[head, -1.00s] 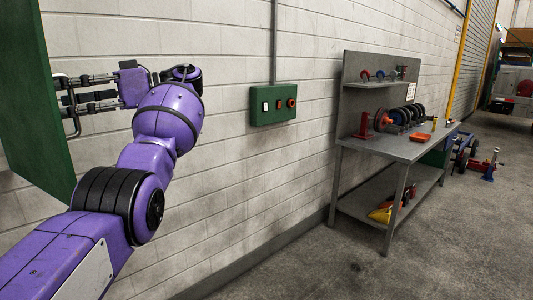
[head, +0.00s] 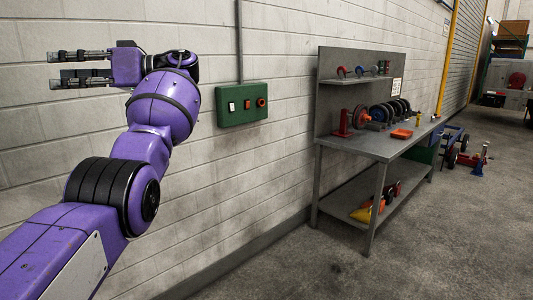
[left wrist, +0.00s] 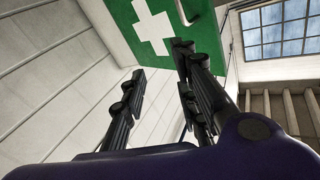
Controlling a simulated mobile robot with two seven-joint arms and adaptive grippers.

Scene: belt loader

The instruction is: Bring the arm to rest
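My left gripper (head: 55,70) is raised in front of the block wall at the upper left of the head view, its fingers pointing left. The fingers are apart, with nothing held between them. It also shows in the left wrist view (left wrist: 158,68), with a green panel bearing a white cross (left wrist: 155,25) beyond the fingertips. A handle on that panel shows at the top of the wrist view. The distance from fingers to panel is hard to judge. My left arm is bent at the elbow. My right gripper is in neither view.
A green switch box (head: 241,104) is on the wall, right of the gripper. A grey workbench (head: 385,147) with discs and tools stands along the wall. A blue wheeled trolley (head: 452,151) is beyond it. The concrete floor (head: 440,240) at the front right is clear.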

